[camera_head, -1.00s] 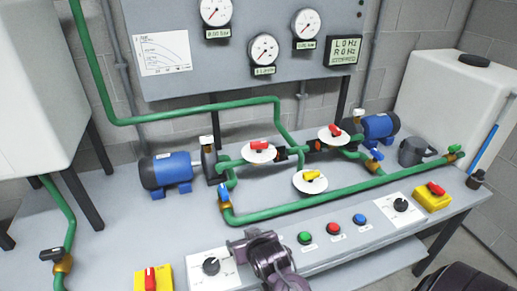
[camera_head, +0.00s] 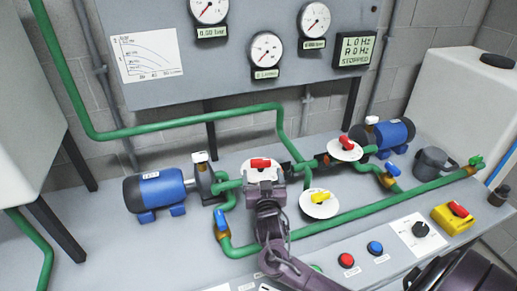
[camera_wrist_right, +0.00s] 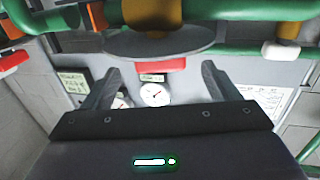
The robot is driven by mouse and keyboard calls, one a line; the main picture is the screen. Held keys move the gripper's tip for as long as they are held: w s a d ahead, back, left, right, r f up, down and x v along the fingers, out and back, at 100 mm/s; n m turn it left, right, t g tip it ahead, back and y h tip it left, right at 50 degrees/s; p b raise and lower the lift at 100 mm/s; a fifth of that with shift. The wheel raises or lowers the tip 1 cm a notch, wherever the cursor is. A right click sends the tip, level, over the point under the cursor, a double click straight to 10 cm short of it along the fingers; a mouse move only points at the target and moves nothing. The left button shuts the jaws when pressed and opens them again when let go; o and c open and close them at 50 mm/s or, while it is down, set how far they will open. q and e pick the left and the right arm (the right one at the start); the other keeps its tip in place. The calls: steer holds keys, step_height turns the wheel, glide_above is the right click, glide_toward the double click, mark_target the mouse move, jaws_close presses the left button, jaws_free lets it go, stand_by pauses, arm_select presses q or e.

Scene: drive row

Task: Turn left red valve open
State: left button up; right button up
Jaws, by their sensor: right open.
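The left red valve handle (camera_head: 260,163) sits on a round white disc (camera_head: 247,173) on the green pipework, right of the left blue pump. My right gripper (camera_head: 264,183) is right in front of this valve and hides the disc's lower part. In the right wrist view, the open right gripper (camera_wrist_right: 160,72) has its fingers apart, with the red handle (camera_wrist_right: 162,65) ahead between them under the dark disc (camera_wrist_right: 155,43). I cannot tell whether a finger touches it. My left gripper is not in view.
A yellow valve (camera_head: 321,198) and a second red valve (camera_head: 346,143) are close by on the right. Green pipe (camera_head: 350,223) runs along the bench front. Red and blue buttons (camera_head: 375,248) and a yellow switch box (camera_head: 454,217) are on the bench. Gauges (camera_head: 266,50) hang behind.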

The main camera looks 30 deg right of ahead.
mark_target(261, 164)
steer(key=shift+w+d+r, duration=0.1)
steer(key=shift+w+d, duration=0.1)
steer(key=shift+w, duration=0.2)
steer(key=shift+w+d+r, duration=0.1)
steer(key=shift+w+d, duration=0.05)
steer(key=shift+w, duration=0.15)
steer(key=x, duration=0.3)
steer(key=shift+w+d+r+p, duration=0.1)
steer(key=shift+w+r+p, duration=0.15)
steer(key=shift+p, duration=0.15)
steer(key=shift+f+x, duration=0.25)
steer(key=shift+x, duration=0.75)
steer(key=shift+w+d, duration=0.15)
steer(key=shift+w, duration=0.05)
steer(key=c, duration=1)
steer(key=shift+n+t+y+p, duration=0.3)
steer(key=shift+n+t+y, duration=0.4)
steer(key=shift+n+y, duration=0.55)
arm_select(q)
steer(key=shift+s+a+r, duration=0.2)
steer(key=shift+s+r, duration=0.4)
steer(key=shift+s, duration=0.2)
arm_select(e)
steer(key=shift+w+a+n+y, duration=0.1)
steer(key=shift+a+n+y, duration=0.2)
steer(key=shift+y, duration=0.65)
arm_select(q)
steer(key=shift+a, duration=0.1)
